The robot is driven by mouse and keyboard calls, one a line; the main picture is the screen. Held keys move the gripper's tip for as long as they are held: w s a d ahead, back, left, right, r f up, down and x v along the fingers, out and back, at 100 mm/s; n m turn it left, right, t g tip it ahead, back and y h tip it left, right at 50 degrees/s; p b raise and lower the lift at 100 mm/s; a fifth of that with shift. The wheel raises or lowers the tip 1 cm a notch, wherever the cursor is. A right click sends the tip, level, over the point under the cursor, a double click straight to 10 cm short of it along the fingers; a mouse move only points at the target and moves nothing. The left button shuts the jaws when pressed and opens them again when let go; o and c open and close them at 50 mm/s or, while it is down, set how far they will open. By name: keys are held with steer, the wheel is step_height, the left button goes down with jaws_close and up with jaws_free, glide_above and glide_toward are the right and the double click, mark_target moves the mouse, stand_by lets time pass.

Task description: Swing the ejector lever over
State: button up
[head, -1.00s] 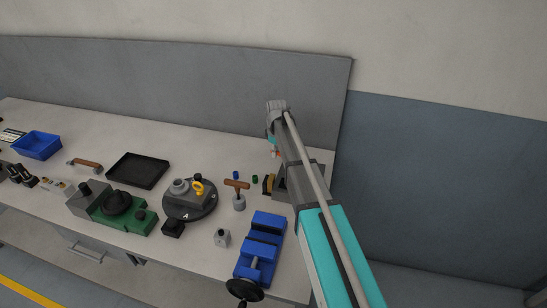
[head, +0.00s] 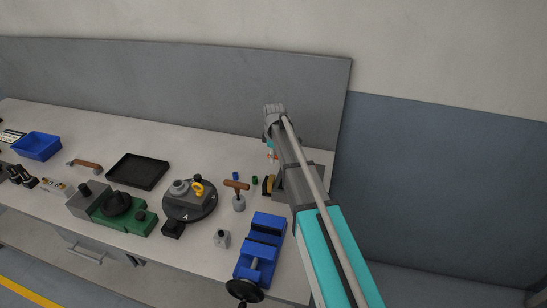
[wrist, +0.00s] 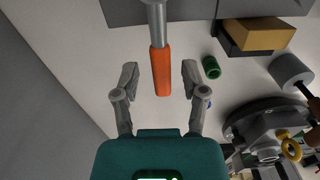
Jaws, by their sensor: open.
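The ejector lever (wrist: 161,70) shows in the wrist view as a grey rod with an orange grip. Its rod runs up out of the top edge of the view, and its lower end points toward my gripper's palm. My gripper (wrist: 160,78) is open, with one finger on each side of the orange grip. Gaps show between the grip and both fingers, though I cannot tell their relative height. In the head view, a small orange part (head: 271,156) shows beside my arm at the back right of the bench. My arm hides most of that area.
A green ring (wrist: 211,67) and a black and tan block (wrist: 255,36) lie right of the lever in the wrist view. In the head view, a blue vise (head: 265,222), a T-handled tool (head: 238,187) and a round turntable (head: 205,210) stand nearby. A wall panel (head: 200,85) rises behind.

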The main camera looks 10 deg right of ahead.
steer(key=shift+r+p, duration=2.85)
steer(key=shift+r, duration=0.15)
steer(key=s+d+m, duration=0.3)
steer(key=s+m, duration=0.3)
steer(key=s, duration=0.8)
steer(key=s+d+m, duration=0.3)
steer(key=s+m, duration=0.4)
steer(key=s, duration=0.7)
steer(key=shift+d, duration=0.15)
steer(key=shift+a, duration=0.5)
steer(key=shift+f, duration=0.1)
steer(key=shift+s, duration=0.15)
